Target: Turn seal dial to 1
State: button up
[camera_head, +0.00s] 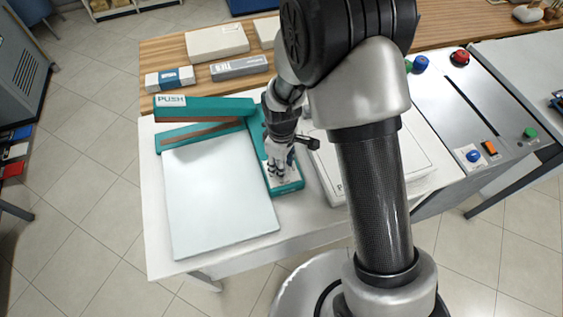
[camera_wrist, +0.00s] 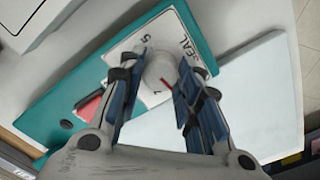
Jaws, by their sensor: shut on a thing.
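The seal dial (camera_wrist: 158,70) is a pale round knob with a red mark, on a white plate lettered SEAL. A 5 shows on the plate near the knob. The red mark points toward the lower right of the wrist view, and I cannot tell which number it meets. My gripper (camera_wrist: 163,78) is shut on the dial, with one finger on each side of it. In the head view my gripper (camera_head: 280,172) reaches down to the teal sealer's control end (camera_head: 290,188), and the dial is hidden by the fingers.
The teal sealing arm (camera_head: 205,107), marked PUSH, is raised left of my gripper. A pale flat board (camera_head: 220,200) lies in front of it. A white box (camera_head: 410,160) stands close on the right. Several boxes line the wooden back counter.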

dwell(0.5)
jog(key=o, duration=1.1)
notch_tip(320, 180, up, 12)
dwell(0.5)
